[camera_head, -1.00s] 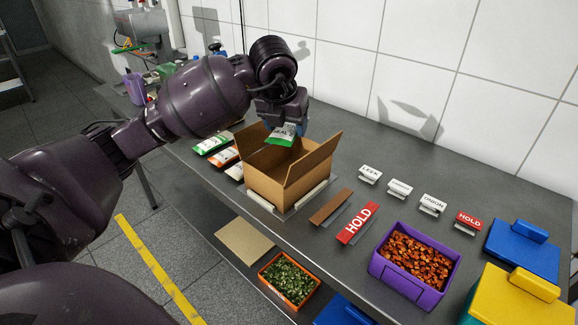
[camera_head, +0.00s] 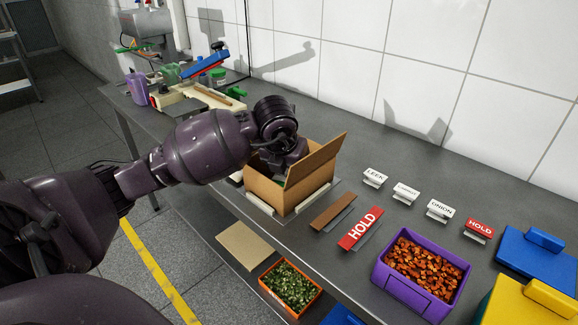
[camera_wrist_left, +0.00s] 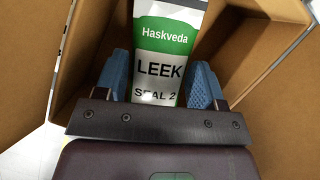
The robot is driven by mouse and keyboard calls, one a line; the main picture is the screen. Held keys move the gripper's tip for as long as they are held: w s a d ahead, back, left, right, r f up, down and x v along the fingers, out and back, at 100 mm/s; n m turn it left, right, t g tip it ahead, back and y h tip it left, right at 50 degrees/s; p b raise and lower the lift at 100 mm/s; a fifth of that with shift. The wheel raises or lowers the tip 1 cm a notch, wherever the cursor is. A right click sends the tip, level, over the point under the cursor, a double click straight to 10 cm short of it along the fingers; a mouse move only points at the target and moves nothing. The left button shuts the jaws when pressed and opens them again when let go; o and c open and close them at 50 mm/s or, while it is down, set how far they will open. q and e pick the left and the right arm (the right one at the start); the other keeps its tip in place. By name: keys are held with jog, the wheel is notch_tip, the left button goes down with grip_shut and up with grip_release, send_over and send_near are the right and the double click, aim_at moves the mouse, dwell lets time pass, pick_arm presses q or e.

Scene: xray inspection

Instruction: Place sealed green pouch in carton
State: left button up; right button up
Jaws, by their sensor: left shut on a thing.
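The green and white pouch (camera_wrist_left: 162,52), printed "Haskveda LEEK SEAL 2", shows in the left wrist view between the blue fingers of my left gripper (camera_wrist_left: 160,85). The gripper is shut on it. The open brown carton (camera_head: 277,196) stands on the table with flaps up, and its walls (camera_wrist_left: 262,50) surround the pouch in the left wrist view. In the head view my left gripper (camera_head: 290,165) is down in the carton opening, and the carton and arm mostly hide the pouch there. Whether the pouch touches the carton floor cannot be told. My right gripper is out of view.
A brown strip (camera_head: 333,212) and a red HOLD sign (camera_head: 360,229) lie right of the carton. Label stands, including LEEK (camera_head: 375,177), line the back. A purple bin (camera_head: 412,295) holds orange pieces. A sealing device (camera_head: 200,95) stands at the far left.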

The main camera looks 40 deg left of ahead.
pick_arm(q)
jog(key=shift+r, duration=0.1)
jog(key=shift+f, duration=0.35)
jog(key=shift+f, duration=0.25)
jog(key=o, duration=0.6)
jog(key=shift+s+f, duration=0.1)
jog(key=shift+o, duration=0.2)
jog(key=v, duration=0.2)
jog(key=p+v, duration=0.1)
jog(key=v, duration=0.3)
jog(key=shift+w+r, duration=0.3)
jog(key=p+v, duration=0.1)
jog(key=v, duration=0.6)
jog(key=shift+p, duration=0.35)
